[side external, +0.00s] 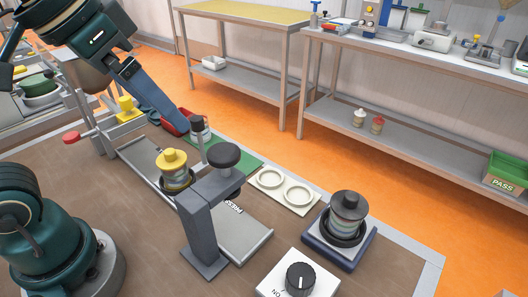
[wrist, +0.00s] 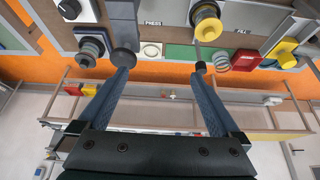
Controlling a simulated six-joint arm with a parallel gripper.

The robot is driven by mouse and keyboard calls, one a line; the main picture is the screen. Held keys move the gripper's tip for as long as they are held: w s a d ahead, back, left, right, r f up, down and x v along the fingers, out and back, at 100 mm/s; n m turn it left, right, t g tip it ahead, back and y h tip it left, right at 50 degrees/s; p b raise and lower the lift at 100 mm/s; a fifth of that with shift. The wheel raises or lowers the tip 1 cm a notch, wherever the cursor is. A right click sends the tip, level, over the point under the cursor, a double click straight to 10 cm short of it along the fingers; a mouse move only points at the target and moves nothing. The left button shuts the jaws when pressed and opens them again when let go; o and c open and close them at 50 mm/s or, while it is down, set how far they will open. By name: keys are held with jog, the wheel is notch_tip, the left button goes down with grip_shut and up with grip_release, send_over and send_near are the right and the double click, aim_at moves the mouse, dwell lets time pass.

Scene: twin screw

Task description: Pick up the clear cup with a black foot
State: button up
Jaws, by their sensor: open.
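A clear cup with a dark grey top (side external: 347,208) stands upright in a black ring on a blue-grey base (side external: 318,243) at the right of the bench. It shows at the upper left of the wrist view (wrist: 90,48). A second clear cup with a yellow top (side external: 172,163) stands on the grey rail, also in the wrist view (wrist: 207,25).
A grey press column (side external: 207,225) with a round black knob (side external: 223,156) stands mid-bench. A pale plate with two rings (side external: 283,191) and a green mat (side external: 238,157) lie behind it. A white dial box (side external: 299,279) is at the front.

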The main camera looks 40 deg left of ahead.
jog(key=w+d+r, duration=0.3)
jog(key=w+d, duration=0.1)
jog(key=w, duration=0.2)
jog(key=m+g, duration=0.1)
jog(key=m, duration=0.1)
send_over(345, 207)
jog(key=s, duration=0.1)
notch_tip(345, 207, down, 6)
jog(key=shift+h, duration=0.3)
jog(key=f, duration=1)
jog(key=shift+s+a+f, duration=0.15)
jog(key=shift+s+f, duration=0.05)
jog(key=shift+f, duration=0.05)
jog(key=shift+x, duration=2.65)
